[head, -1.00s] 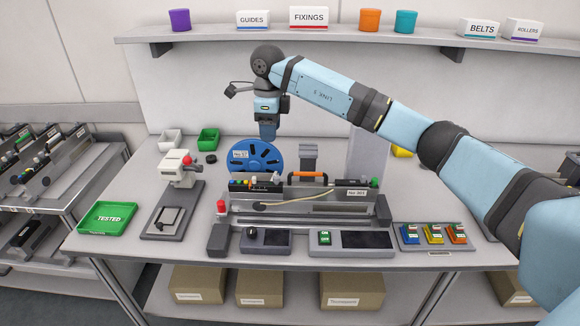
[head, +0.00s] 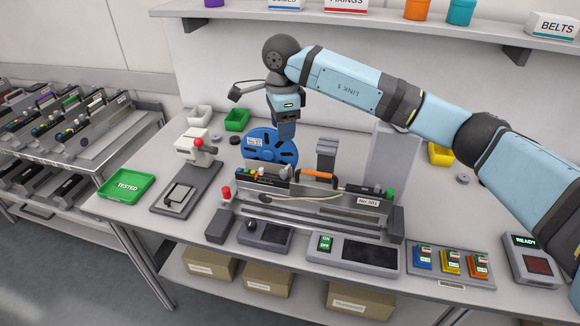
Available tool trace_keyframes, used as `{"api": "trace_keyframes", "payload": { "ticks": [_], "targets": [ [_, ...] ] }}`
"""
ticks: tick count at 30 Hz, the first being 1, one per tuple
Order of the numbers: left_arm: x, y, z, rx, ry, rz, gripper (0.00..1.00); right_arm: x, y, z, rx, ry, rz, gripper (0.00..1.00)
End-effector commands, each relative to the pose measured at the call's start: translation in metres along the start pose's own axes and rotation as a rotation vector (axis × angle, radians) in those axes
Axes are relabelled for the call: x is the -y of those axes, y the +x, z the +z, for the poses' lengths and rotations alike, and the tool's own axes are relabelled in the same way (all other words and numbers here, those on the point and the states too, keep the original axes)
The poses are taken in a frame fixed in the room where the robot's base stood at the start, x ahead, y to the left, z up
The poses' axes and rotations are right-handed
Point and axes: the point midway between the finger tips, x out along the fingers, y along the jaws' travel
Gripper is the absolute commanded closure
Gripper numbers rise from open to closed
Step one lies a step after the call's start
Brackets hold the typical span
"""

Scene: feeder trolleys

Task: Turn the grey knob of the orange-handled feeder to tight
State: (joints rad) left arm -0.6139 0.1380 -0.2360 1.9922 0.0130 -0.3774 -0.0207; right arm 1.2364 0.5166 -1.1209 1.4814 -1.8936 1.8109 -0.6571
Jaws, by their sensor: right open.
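The orange-handled feeder (head: 318,192) lies in the grey bench fixture, with its orange handle (head: 314,174) on top and a blue reel (head: 262,146) behind its left end. A small grey knob (head: 285,172) shows on its top edge, left of the handle; which way it is turned is too small to tell. My right gripper (head: 287,135) points down above and behind this knob, in front of the reel's right part in the picture. It is open, apart from the knob and holds nothing visible. My left gripper is out of view.
A green TESTED tray (head: 127,186) and a small press (head: 190,165) stand left on the bench. A switch panel (head: 345,250) and coloured blocks (head: 450,262) are along the front. A shelf (head: 350,22) runs above the arm. A trolley with other feeders (head: 70,130) stands left.

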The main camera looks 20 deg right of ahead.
Motion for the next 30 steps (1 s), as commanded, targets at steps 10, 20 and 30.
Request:
{"api": "trace_keyframes", "payload": {
  "ticks": [10, 20, 30],
  "targets": [
    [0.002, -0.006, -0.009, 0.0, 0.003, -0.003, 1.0, -0.001, 0.062, -0.001, -0.001, 0.003, 0.006, 0.53],
    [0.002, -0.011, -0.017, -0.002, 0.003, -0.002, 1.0, -0.001, 0.12, 0.0, 0.0, 0.003, 0.003, 0.53],
    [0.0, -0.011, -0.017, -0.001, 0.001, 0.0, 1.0, 0.0, 0.134, -0.001, -0.001, 0.002, 0.0, 0.53]
  ]
}}
